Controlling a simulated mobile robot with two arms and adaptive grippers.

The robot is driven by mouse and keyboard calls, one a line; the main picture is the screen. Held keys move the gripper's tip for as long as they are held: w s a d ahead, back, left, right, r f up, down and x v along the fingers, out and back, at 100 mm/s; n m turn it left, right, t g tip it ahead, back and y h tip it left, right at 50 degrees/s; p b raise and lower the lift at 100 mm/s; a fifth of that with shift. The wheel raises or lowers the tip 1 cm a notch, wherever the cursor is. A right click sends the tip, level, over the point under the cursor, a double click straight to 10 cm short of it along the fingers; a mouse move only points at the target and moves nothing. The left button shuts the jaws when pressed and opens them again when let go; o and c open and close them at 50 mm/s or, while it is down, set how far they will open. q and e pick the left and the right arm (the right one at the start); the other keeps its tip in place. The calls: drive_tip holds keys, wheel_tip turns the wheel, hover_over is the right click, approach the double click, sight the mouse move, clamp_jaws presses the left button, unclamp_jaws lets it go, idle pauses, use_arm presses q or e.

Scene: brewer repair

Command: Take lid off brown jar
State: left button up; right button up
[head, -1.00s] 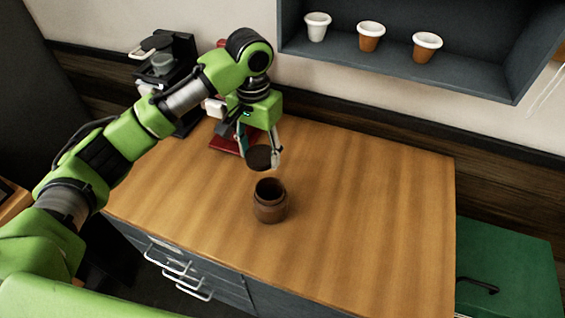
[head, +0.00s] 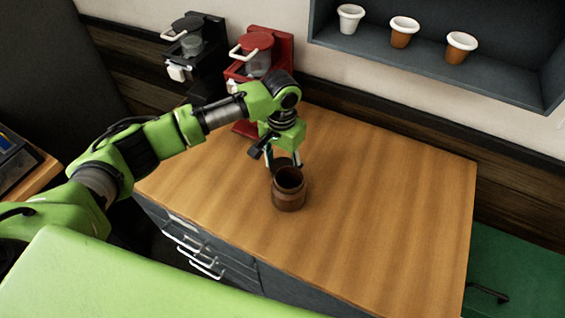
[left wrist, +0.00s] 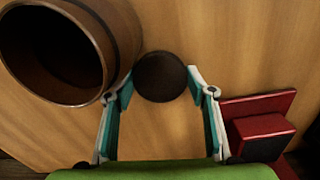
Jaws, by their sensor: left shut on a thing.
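The brown jar (head: 289,197) stands upright and open on the wooden counter. Its dark inside shows. In the left wrist view the jar (left wrist: 122,30) fills the upper left corner. My left gripper (head: 283,160) is just behind the jar, pointing down. It is shut on the round dark lid (left wrist: 160,77), which sits between the fingertips (left wrist: 160,85). The lid is off the jar and beside its mouth in the wrist view. In the head view the lid (head: 285,163) is partly hidden by the jar. Whether it touches the counter I cannot tell. My right gripper is not in view.
A red brewer (head: 264,62) and a black brewer (head: 193,45) stand at the back left of the counter (head: 390,190). A wall shelf (head: 430,62) holds three cups. The counter's right side is clear. A green chest (head: 515,270) is at the lower right.

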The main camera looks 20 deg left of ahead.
use_arm(q)
drive_tip(key=shift+f, duration=0.15)
drive_tip(key=o, duration=1.2)
